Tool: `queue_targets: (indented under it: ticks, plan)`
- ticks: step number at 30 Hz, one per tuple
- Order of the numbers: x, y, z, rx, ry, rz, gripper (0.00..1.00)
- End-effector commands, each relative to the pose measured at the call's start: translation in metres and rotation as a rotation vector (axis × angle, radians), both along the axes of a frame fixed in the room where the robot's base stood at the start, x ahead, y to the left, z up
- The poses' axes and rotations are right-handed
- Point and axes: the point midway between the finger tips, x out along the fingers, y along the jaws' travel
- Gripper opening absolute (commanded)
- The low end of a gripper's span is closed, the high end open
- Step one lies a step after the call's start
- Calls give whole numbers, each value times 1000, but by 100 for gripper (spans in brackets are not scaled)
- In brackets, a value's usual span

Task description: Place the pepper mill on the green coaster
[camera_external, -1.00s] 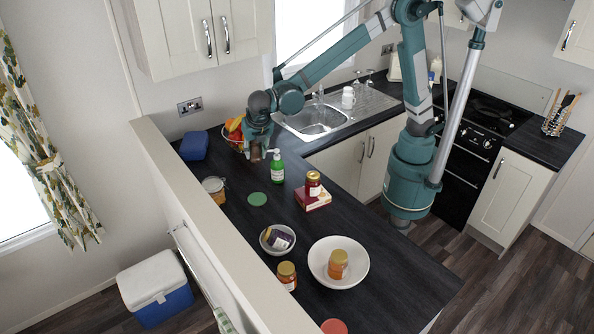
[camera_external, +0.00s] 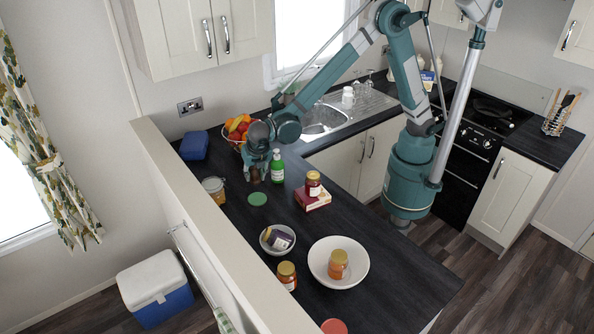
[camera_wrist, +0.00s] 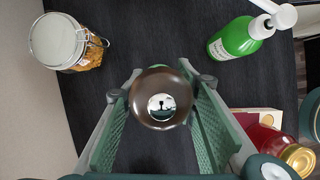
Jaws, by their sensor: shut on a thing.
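My gripper (camera_external: 256,176) is shut on the pepper mill (camera_wrist: 161,98), a dark brown mill with a shiny knob on top. In the wrist view the mill stands upright between the two green finger pads. In the external view the mill (camera_external: 254,174) shows only in part under my gripper. The green coaster (camera_external: 257,198) lies flat on the dark counter, just in front of my gripper. In the wrist view a small green edge (camera_wrist: 158,67) shows behind the mill. I cannot tell how high the mill is above the counter.
A green soap bottle (camera_external: 277,166) stands close to the right of my gripper, and a clip-top jar (camera_external: 214,190) to the left. A fruit basket (camera_external: 238,128) is behind. A red box with a jar on it (camera_external: 312,197) and a small bowl (camera_external: 277,240) are further forward.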

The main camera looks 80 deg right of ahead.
Motion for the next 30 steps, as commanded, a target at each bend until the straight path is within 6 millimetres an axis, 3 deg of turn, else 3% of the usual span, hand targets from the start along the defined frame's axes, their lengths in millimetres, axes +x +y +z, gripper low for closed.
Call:
queue_targets:
  ticks: [11,24,30]
  plan:
    - [0,0,-5,0,0,0,15]
    - [0,0,-56,0,0,0,15]
    - [0,0,-62,0,0,0,15]
